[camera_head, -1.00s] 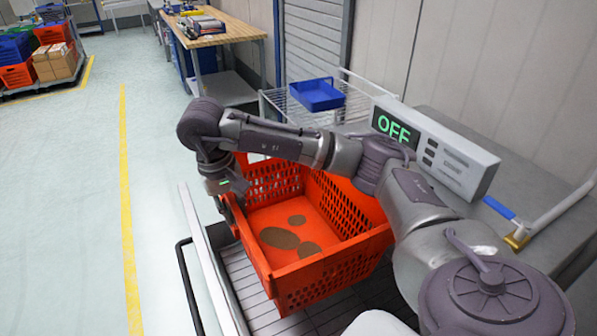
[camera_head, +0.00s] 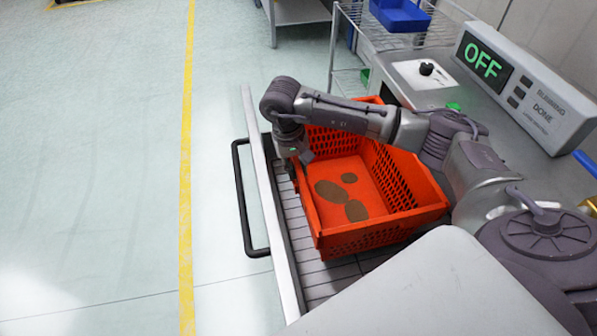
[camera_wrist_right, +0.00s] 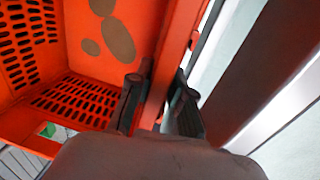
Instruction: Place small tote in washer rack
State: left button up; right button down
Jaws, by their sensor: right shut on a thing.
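The orange tote (camera_head: 345,243) has perforated walls and brown patches on its floor. In the head view it sits over the slatted pull-out washer rack (camera_head: 314,277); whether its base fully rests on the slats is hidden. My right gripper (camera_head: 291,168) is at the tote's left wall, near its far corner. In the right wrist view, the two dark fingers of my right gripper (camera_wrist_right: 158,105) are on either side of the tote's rim (camera_wrist_right: 165,75), shut on it. My left gripper is not in view.
The rack's metal side rail (camera_head: 262,165) and black handle (camera_head: 240,200) border the open floor on the left. A washer control box (camera_head: 520,85) reading OFF stands at right. A blue tray (camera_head: 400,15) rests on a wire shelf behind. A light grey panel fills the front.

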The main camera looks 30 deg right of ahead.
notch_tip(320, 180, down, 3)
jog(key=shift+r, duration=0.1)
jog(key=shift+f, duration=0.2)
jog(key=c, duration=1.1)
grip_release()
jog(key=shift+s, duration=0.1)
jog(key=shift+o, duration=0.2)
